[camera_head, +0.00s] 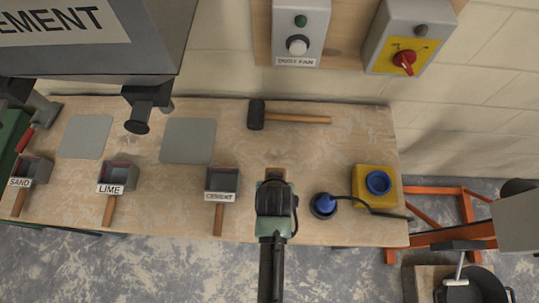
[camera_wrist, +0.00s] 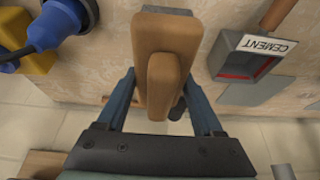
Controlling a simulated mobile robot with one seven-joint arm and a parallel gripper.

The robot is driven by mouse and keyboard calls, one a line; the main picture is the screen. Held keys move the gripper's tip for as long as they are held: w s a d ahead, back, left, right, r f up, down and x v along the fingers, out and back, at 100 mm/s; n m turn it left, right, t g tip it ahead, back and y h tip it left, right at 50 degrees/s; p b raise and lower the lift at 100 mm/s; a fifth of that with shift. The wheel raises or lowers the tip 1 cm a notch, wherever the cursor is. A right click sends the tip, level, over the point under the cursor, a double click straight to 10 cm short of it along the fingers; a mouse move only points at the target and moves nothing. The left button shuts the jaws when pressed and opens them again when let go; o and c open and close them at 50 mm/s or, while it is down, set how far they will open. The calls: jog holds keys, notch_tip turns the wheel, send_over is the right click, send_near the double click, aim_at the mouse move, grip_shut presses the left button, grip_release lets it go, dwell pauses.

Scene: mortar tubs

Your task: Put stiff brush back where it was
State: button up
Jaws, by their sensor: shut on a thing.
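The stiff brush (camera_wrist: 165,70) shows in the wrist view as a brown wooden piece between the two blue fingers of my gripper (camera_wrist: 162,95). My gripper is shut on it. In the head view my gripper (camera_head: 275,198) is over the front middle of the workbench (camera_head: 290,150), and a small brown end of the brush (camera_head: 275,174) shows beyond it.
The CEMENT scoop (camera_head: 222,181) is left of my gripper; the LIME (camera_head: 117,178) and SAND (camera_head: 30,172) scoops are farther left. A blue plug (camera_head: 324,204) and yellow socket box (camera_head: 376,184) are close on the right. A mallet (camera_head: 290,117) lies behind; bare bench lies between.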

notch_tip(320, 180, down, 4)
jog(key=shift+a+f, duration=0.1)
jog(key=shift+a, duration=0.05)
jog(key=shift+f, duration=2.35)
jog(key=shift+f, duration=0.15)
jog(key=o, duration=1.3)
